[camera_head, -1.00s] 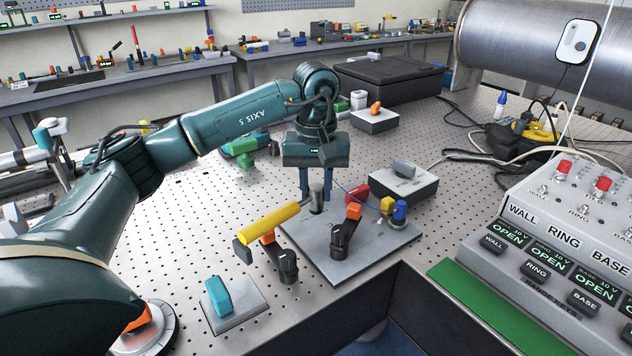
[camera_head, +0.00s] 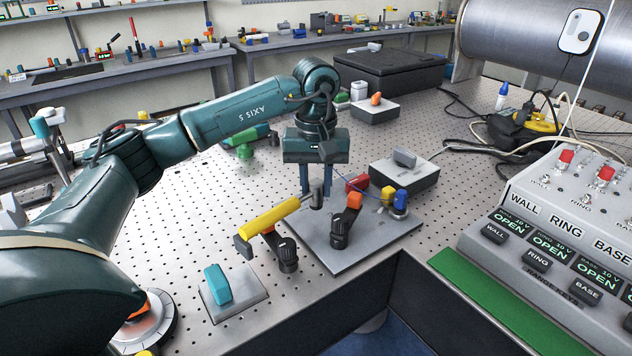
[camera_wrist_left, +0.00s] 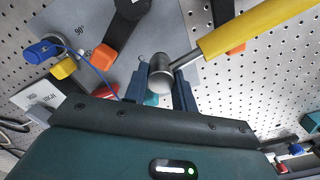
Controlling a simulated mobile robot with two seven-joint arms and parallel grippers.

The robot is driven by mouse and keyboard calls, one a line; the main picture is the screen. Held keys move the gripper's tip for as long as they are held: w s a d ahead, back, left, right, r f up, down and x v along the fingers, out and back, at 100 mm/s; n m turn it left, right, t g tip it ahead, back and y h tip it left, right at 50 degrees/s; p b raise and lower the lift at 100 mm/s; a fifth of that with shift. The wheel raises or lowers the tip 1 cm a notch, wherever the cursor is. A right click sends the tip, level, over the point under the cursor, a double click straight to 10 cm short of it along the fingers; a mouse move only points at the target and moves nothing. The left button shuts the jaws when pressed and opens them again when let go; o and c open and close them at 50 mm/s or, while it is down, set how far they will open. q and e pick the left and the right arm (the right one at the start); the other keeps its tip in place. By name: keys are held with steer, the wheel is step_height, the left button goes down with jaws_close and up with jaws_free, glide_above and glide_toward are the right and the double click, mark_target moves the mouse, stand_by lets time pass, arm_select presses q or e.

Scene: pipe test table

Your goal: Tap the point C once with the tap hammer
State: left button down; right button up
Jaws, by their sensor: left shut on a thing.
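The tap hammer has a yellow handle (camera_head: 268,217) and a grey metal head (camera_head: 317,190). My left gripper (camera_head: 313,184) is shut on its head end. In the left wrist view, the head (camera_wrist_left: 161,74) shows between the fingers (camera_wrist_left: 159,88), and the yellow handle (camera_wrist_left: 250,30) runs off to the upper right. The head is over or close to the grey metal plate (camera_head: 372,244); I cannot tell whether they touch. In the head view, the handle slopes down left, close above an orange-and-black knob clamp (camera_head: 287,255). My right gripper is out of view.
On the plate stand another black knob clamp (camera_head: 340,230) and a blue-and-yellow fitting (camera_head: 400,200) with a thin blue cable. A cyan block on a grey pad (camera_head: 217,285) lies front left. A console (camera_head: 560,250) labelled WALL, RING, BASE with OPEN displays stands right.

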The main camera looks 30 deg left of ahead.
mark_target(316, 199)
arm_select(q)
steer(key=shift+f+b, duration=0.55)
steer(key=shift+f, duration=0.25)
steer(key=shift+f+b, duration=0.6)
steer(key=shift+f, duration=0.35)
steer(key=shift+f, duration=0.15)
step_height(316, 199, up, 6)
steer(key=p, duration=0.4)
steer(key=shift+r, duration=0.2)
steer(key=shift+f, duration=0.1)
stand_by(0.4)
